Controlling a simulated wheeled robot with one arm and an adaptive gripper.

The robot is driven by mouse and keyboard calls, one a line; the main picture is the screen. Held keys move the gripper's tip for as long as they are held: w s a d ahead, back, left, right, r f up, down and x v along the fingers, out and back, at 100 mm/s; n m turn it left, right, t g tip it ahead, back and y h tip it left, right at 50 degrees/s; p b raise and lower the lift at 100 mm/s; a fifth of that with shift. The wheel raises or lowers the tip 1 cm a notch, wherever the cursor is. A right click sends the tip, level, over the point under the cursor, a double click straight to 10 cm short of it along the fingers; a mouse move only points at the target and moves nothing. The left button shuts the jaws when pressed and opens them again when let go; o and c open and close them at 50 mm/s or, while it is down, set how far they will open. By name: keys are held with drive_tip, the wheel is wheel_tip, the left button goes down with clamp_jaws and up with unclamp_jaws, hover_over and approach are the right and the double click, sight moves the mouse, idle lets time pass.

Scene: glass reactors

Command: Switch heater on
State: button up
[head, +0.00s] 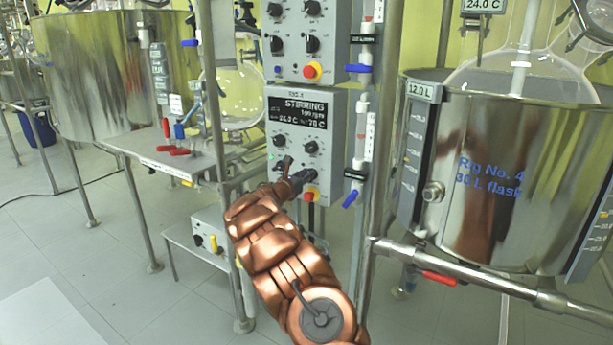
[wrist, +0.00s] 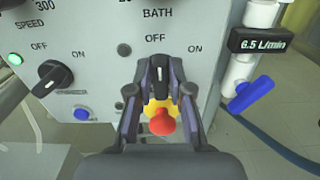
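The heating-bath switch (wrist: 160,72), a black rotary knob with a white mark, sits under the "BATH" lettering with OFF at its upper left and ON at its upper right. In the head view my gripper (head: 294,180) is at the lower right of the stirring control box (head: 288,101); my arm and gripper partly hide the switches there.
A red and yellow emergency button (wrist: 161,120) lies just below the knob, between my fingers. The stirrer knob (wrist: 52,76) is on the left. A blue valve handle (wrist: 251,95) and flow tube stand on the right. A steel bath vessel (head: 500,180) stands right of the box.

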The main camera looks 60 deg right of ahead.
clamp_jaws()
drive_tip(key=shift+f+m+b, duration=0.1)
drive_tip(key=shift+m+b, duration=0.2)
drive_tip(key=shift+b, duration=0.3)
drive_tip(key=m+b, duration=0.3)
drive_tip(key=b, duration=0.1)
drive_tip(key=m+b, duration=0.4)
drive_tip(key=b, duration=0.1)
drive_tip(key=s+m+b, duration=0.1)
drive_tip(key=m+b, duration=0.3)
drive_tip(key=b, duration=0.1)
drive_tip(key=shift+f, duration=0.35)
drive_tip(key=shift+m+b, duration=0.3)
drive_tip(key=shift+b, duration=0.1)
